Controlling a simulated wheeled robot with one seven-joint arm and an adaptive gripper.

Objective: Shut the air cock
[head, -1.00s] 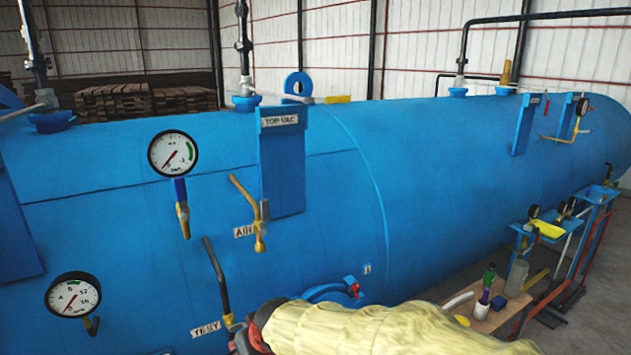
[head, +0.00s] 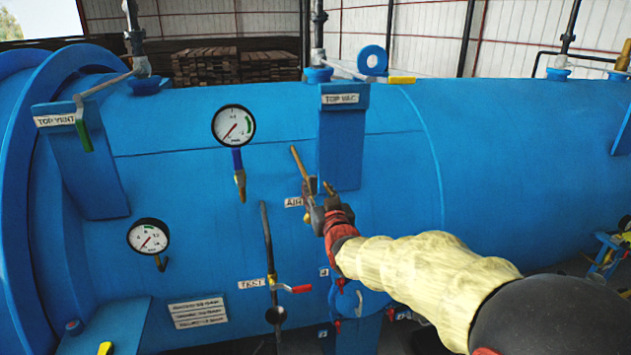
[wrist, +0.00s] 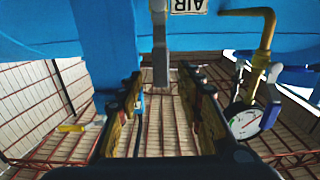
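The air cock (head: 299,165) is a brass fitting on the blue vessel, beside the "AIR" label (head: 293,202). No contact with the fingers is visible.
The "TOP VAC" bracket (head: 343,145) stands just right of the cock. A pressure gauge (head: 234,125) with a blue-handled cock is up and left. The test pipe (head: 267,240) with a red-handled lever is below left. Open vessel surface lies farther right.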

